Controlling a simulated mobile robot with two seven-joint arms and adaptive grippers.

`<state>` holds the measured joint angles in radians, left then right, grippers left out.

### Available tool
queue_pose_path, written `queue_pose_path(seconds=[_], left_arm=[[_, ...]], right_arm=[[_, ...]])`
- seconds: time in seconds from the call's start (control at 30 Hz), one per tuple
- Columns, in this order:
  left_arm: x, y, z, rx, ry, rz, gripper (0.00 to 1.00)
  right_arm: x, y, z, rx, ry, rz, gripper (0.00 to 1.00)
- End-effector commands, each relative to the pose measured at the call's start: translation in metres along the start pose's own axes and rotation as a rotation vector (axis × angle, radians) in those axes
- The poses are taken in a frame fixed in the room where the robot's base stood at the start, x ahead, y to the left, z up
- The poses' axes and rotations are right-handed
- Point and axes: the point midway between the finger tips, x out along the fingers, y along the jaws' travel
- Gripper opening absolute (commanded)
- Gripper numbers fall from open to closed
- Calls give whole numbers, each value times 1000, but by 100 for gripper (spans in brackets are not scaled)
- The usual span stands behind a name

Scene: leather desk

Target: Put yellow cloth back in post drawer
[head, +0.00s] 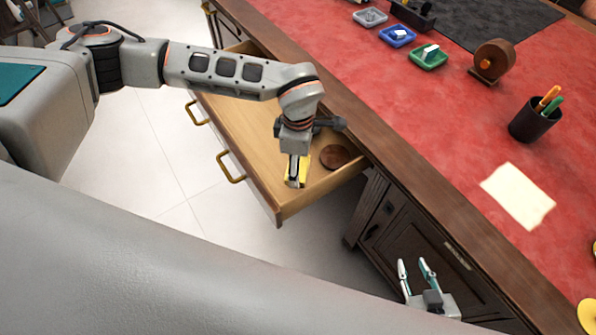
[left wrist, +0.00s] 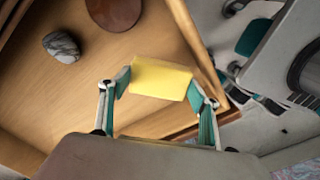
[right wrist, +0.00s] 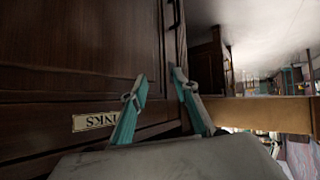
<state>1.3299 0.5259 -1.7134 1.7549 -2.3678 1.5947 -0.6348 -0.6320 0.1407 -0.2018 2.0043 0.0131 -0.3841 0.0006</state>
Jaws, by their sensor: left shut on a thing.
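The yellow cloth (head: 303,169) is held in my left gripper (head: 296,172), over the front end of the open wooden drawer (head: 232,112). In the left wrist view the cloth (left wrist: 160,79) spans between the two teal-padded fingers, with the drawer floor behind it. I cannot tell whether the cloth touches the drawer floor. No label on this drawer is readable. My right gripper (head: 413,264) is empty with its fingers apart, low beside the desk's dark cabinet front. It also shows in the right wrist view (right wrist: 158,82).
The drawer holds a round brown wooden piece (head: 336,156) and a grey marbled stone (left wrist: 62,46). The red desk top carries small trays (head: 428,57), a tape dispenser (head: 491,62), a pen cup (head: 534,122) and cream paper (head: 518,195). An "INKS" label (right wrist: 94,122) marks the cabinet.

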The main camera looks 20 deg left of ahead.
Motion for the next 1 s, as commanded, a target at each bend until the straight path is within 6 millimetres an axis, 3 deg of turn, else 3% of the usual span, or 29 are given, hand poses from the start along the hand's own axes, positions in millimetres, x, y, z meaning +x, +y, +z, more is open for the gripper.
queue_pose_path(seconds=[0.27,0.67,0.7,0.77,1.0], left_arm=[[39,-1,0,-1,1,-4,42],[42,0,0,0,1,-1,42],[43,0,0,0,1,-1,64],[42,0,0,0,1,-1,79],[42,0,0,0,1,-1,79]], right_arm=[[3,-2,9,-4,-10,-1,30],[2,-1,7,-5,-8,0,30],[2,-1,7,-5,-8,0,30],[2,-1,7,-5,-8,0,30],[2,-1,7,-4,-8,0,30]])
